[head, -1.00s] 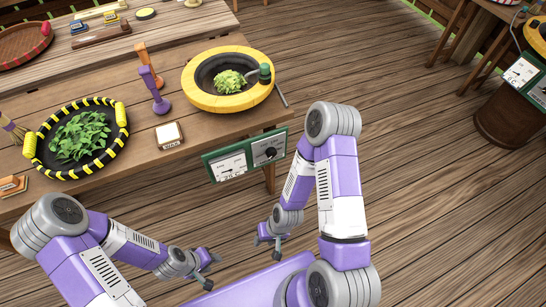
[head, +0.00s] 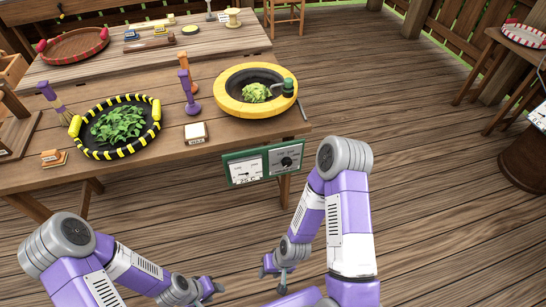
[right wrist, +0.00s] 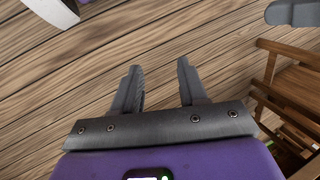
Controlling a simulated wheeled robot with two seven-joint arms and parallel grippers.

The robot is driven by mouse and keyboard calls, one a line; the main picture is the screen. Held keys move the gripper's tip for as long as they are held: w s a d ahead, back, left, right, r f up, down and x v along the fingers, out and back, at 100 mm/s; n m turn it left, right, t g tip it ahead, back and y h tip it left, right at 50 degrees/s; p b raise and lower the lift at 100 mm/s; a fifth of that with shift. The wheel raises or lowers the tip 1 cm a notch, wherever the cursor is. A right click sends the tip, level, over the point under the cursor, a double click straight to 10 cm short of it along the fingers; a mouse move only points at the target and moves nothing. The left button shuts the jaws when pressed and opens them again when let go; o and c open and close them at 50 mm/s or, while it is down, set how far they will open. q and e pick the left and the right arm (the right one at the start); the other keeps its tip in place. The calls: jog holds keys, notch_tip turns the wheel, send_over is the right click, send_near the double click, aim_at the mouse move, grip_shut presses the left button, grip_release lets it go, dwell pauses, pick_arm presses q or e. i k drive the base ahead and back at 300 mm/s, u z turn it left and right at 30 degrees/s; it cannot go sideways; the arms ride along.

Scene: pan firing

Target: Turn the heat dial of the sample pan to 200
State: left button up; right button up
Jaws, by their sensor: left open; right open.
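The sample pan (head: 226,103) has a yellow rim and a dark inside with green leaves, and sits at the right end of the near table. A green control panel below the table edge carries a black heat dial (head: 287,162) on its right half and a gauge (head: 246,171) on its left, with a readout that looks like 25 C. My left gripper (head: 209,289) is open and empty, low in front of the table. My right gripper (head: 277,275) is open and empty below the panel, apart from it; the right wrist view shows its two spread fingers (right wrist: 160,90) over floor.
A black-and-yellow tray (head: 80,147) of leaves, a purple stand (head: 190,97) and a small white-topped block (head: 196,132) stand on the near table. A second table (head: 110,70) is behind. The floor (head: 420,180) to the right is open.

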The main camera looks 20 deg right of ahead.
aim_at(287, 162)
jog(key=z, duration=0.2)
jog(key=i, duration=1.1)
jog(key=z, duration=0.65)
